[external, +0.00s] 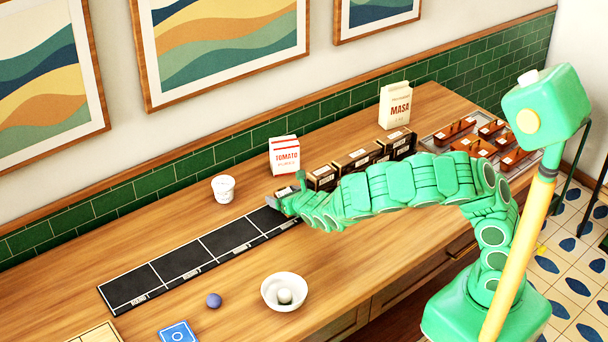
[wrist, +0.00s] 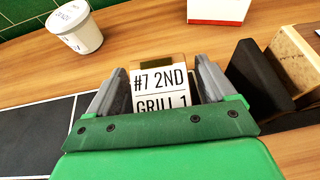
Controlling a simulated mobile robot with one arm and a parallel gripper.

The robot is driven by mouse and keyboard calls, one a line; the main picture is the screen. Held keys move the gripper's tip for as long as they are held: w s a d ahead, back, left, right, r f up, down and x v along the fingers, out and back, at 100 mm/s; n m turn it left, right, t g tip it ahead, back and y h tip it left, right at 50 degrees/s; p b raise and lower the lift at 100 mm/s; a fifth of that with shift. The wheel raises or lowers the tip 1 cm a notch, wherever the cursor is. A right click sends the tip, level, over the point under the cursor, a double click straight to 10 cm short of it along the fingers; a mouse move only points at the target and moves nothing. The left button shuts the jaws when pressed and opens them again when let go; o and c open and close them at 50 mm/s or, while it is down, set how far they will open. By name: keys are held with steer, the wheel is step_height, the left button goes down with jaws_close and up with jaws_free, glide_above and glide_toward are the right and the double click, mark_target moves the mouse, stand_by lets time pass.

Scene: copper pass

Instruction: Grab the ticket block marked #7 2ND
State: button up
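The ticket block marked #7 2ND, GRILL 1 (wrist: 163,88) is between the two fingers of my gripper (wrist: 161,82) in the wrist view. Its white label faces the camera and its tan top edge shows behind. One finger is close along each side; I cannot tell whether they press on the block. In the external view my gripper (external: 281,201) is low at the right end of the black strip (external: 167,264). The block is mostly hidden there.
A row of dark blocks (external: 355,160) stands just right of my gripper, with one close by in the wrist view (wrist: 258,78). A white bowl (external: 268,296) is in front. Most of the strip is bare.

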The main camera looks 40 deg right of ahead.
steer(key=c, duration=1)
